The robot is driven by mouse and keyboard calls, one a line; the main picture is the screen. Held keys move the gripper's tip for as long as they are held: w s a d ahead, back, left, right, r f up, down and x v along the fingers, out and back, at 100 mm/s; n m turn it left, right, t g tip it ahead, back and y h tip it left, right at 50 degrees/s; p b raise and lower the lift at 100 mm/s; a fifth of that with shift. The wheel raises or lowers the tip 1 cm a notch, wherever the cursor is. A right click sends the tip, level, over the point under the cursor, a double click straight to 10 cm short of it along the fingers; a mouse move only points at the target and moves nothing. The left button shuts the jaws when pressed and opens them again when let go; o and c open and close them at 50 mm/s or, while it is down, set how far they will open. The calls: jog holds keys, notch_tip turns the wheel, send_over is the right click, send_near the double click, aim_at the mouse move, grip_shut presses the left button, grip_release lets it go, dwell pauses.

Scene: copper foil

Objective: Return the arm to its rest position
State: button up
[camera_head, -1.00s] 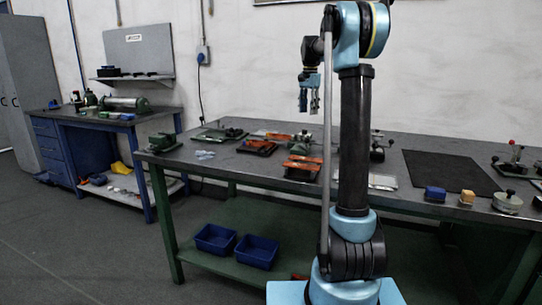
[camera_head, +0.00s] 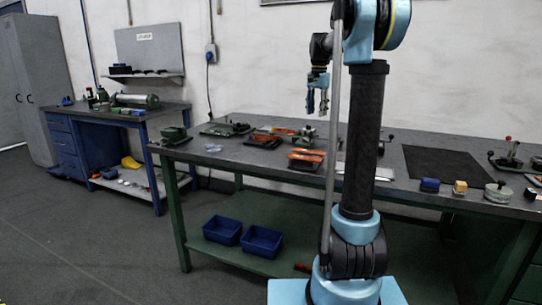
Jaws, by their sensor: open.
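My arm stands upright in the middle right of the head view, with its upper part bent over to the left. My gripper (camera_head: 317,101) hangs from it pointing down, open and empty. It appears in front of the wall, above the level of the long workbench (camera_head: 230,158), and touches nothing that I can see. The arm column hides part of the bench behind it.
The bench holds orange-topped fixtures (camera_head: 306,159), a black mat (camera_head: 445,168), a blue block (camera_head: 429,185), a wooden block (camera_head: 460,187) and a round metal piece (camera_head: 497,194). Blue bins (camera_head: 262,240) sit on its lower shelf. A blue workbench (camera_head: 120,119) stands at left; floor between is clear.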

jog(key=s+f+n, duration=0.2)
jog(key=s+f, duration=0.3)
jog(key=s, duration=0.6)
jog(key=s+f+n+t, duration=0.1)
jog(key=s+f+n, duration=0.1)
jog(key=s+f, duration=0.4)
jog(key=s+f+n, duration=0.2)
jog(key=s+f, duration=0.3)
jog(key=s, duration=1.1)
jog(key=shift+s+a+f+n+t, duration=0.1)
jog(key=shift+s+f+n+t, duration=0.2)
jog(key=shift+f+n, duration=0.1)
jog(key=s+f+n, duration=0.2)
jog(key=s+f, duration=0.6)
jog(key=f, duration=0.2)
jog(key=shift+s+f, duration=0.2)
jog(key=shift+f, duration=0.1)
